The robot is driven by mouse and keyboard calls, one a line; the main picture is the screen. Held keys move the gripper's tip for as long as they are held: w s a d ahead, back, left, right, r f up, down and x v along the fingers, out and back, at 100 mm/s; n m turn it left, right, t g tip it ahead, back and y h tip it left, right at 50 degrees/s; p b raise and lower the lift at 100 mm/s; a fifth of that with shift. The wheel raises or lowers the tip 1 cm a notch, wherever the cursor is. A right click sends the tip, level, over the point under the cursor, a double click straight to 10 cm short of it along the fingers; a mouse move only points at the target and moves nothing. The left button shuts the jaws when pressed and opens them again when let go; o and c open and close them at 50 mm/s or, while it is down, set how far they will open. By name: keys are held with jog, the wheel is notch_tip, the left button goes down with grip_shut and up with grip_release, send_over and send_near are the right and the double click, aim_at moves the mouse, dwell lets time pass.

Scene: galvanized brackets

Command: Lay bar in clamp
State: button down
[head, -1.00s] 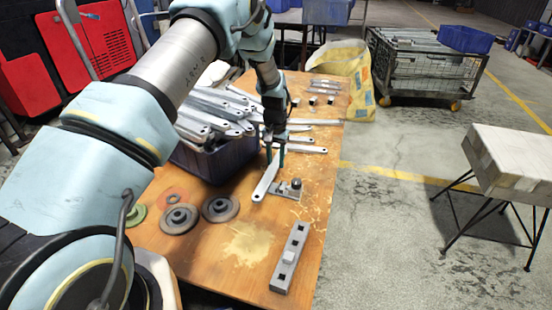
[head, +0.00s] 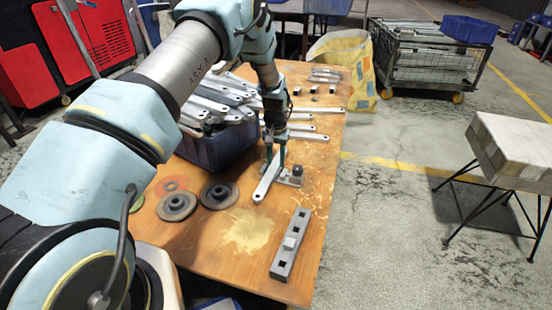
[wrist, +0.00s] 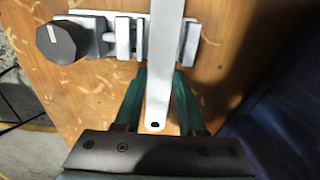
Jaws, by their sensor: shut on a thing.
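My gripper (head: 274,163) is shut on a flat light-grey bar (head: 266,182) with a hole near its end. The wrist view shows the bar (wrist: 166,50) between my green fingers (wrist: 160,82), running away from me across the clamp (wrist: 107,25). The clamp has a dark knob (wrist: 61,42) on its left side and upright plates beside the bar. It sits on the wooden table, and in the head view the clamp (head: 295,180) is partly hidden behind the bar. I cannot tell whether the bar touches the clamp's bed.
A blue bin (head: 215,150) heaped with bars stands left of the gripper. Two dark discs (head: 219,195) lie nearer. A grey block with square holes (head: 289,246) lies at the table's near right. Loose bars (head: 308,136) lie behind the clamp.

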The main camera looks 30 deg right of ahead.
dwell(0.3)
jog(key=shift+c, duration=2.1)
grip_release()
notch_tip(320, 180, up, 11)
jog(key=shift+f, duration=0.1)
